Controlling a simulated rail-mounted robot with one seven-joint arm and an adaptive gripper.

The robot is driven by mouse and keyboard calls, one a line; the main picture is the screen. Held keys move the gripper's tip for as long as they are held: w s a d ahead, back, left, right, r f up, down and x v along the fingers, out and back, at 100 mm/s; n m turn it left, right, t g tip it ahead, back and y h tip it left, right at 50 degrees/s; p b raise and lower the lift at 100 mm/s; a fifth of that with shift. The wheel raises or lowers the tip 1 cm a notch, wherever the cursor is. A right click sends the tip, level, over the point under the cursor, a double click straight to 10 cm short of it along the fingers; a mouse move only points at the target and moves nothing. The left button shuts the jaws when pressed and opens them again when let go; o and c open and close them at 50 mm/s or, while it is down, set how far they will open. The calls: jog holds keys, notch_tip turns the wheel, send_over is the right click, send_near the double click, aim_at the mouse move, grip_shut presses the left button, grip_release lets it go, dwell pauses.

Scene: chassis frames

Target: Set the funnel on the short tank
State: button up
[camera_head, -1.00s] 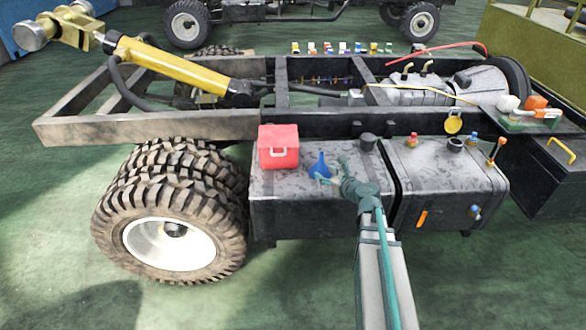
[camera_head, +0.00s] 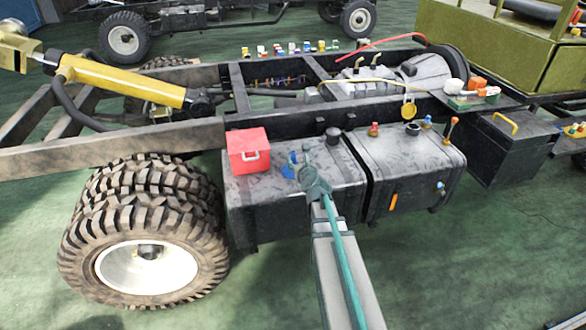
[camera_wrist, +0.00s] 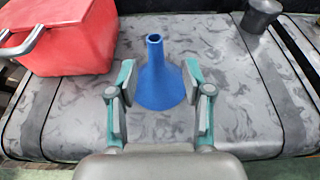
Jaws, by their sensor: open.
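The blue funnel (camera_head: 289,168) stands spout up, wide end down, on top of the left, longer tank (camera_head: 255,195). It also shows in the wrist view (camera_wrist: 156,75). My gripper (camera_head: 300,168) is at the funnel, partly covering it in the head view. In the wrist view my open gripper (camera_wrist: 158,88) has one finger on each side of the funnel; a gap shows at the left finger, and the right finger is very close to it. The right tank (camera_head: 415,175) looks shorter and has a dark, round filler neck (camera_head: 413,129) on top.
A red box (camera_head: 248,150) with a pale handle stands left of the funnel. A black cap (camera_head: 333,136) is on the longer tank's right side. The right tank's top also carries a red fitting (camera_head: 374,130), a blue one (camera_head: 427,122) and an orange-handled one (camera_head: 451,128).

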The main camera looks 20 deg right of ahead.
aim_at(294, 158)
jog(key=shift+a+x, duration=0.15)
jog(key=shift+x, duration=1.3)
jog(key=shift+a+x, duration=0.1)
jog(key=shift+x, duration=1.3)
grip_shut()
